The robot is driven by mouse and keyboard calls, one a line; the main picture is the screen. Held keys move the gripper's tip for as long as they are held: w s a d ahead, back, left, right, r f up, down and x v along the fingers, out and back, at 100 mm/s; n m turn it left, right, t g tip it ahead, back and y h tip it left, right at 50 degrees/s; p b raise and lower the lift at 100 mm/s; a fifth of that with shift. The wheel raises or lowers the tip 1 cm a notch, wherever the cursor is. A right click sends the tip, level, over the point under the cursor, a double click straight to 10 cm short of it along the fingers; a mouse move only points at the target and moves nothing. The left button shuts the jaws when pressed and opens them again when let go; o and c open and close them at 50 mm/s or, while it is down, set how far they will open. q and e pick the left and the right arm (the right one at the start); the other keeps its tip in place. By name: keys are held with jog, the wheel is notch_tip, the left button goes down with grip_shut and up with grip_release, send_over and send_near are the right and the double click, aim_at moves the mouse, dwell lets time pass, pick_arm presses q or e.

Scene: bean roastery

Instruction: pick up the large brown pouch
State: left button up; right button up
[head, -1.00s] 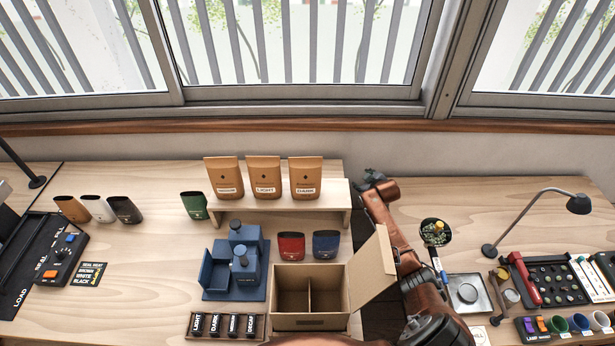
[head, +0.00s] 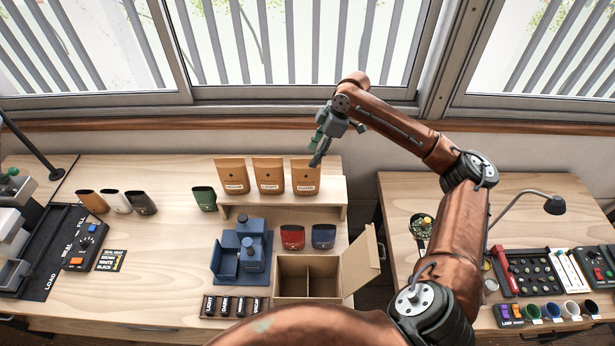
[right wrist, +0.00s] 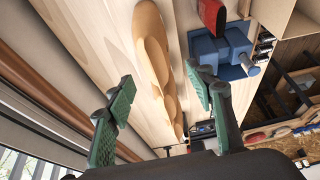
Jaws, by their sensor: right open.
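Three large brown pouches stand upright in a row on the low wooden shelf: a left one (head: 231,172), a middle one (head: 267,172) and a right one (head: 306,172), each with a white label. My right gripper (head: 318,150) is over the right pouch's upper right corner, its dark finger overlapping that corner in the head view; I cannot tell if it touches. In the right wrist view my right gripper (right wrist: 160,80) has its green fingers spread wide, with the row of brown pouches (right wrist: 151,35) seen beyond them. My left gripper is out of view.
The wooden shelf (head: 285,206) carries the pouches. A green pouch (head: 204,198) stands left of the shelf. The window is close behind.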

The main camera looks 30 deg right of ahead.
aim_at(306, 165)
jog(key=x, duration=0.3)
jog(key=w+p+x, duration=0.1)
jog(key=x, duration=0.2)
jog(key=shift+a+r, duration=0.1)
jog(key=shift+r, duration=0.05)
jog(key=shift+f+p, duration=0.2)
jog(key=shift+p, duration=0.5)
dwell(0.5)
jog(key=shift+c, duration=0.7)
grip_shut()
